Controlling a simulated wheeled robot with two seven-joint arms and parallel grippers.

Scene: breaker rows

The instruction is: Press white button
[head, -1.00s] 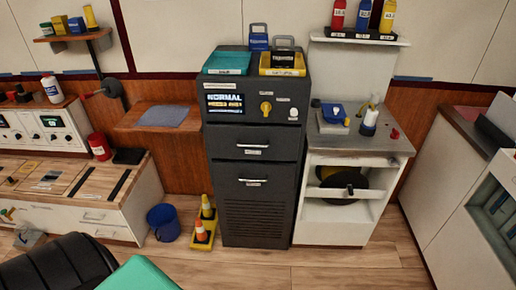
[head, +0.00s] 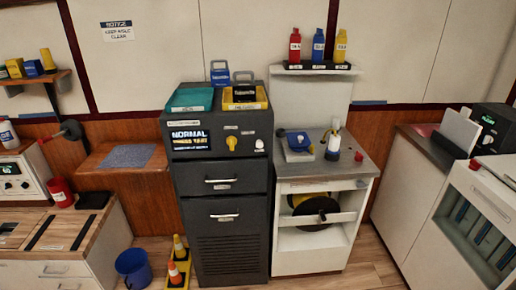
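A small white button (head: 259,144) is on the upper front panel of a dark grey cabinet (head: 230,250). It sits right of a yellow knob (head: 231,143) and a lit display (head: 190,139) reading "NORMAL". Small labels are near the knob and button, too small to read. Neither of my grippers shows in the head view, and nothing of mine covers the button.
A teal tray (head: 190,99) and a yellow-rimmed tray (head: 245,104) lie on the cabinet. Right of it stands a white cart (head: 310,262) with a grey top. A blue bucket (head: 133,264) and cones (head: 178,262) are on the floor at left.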

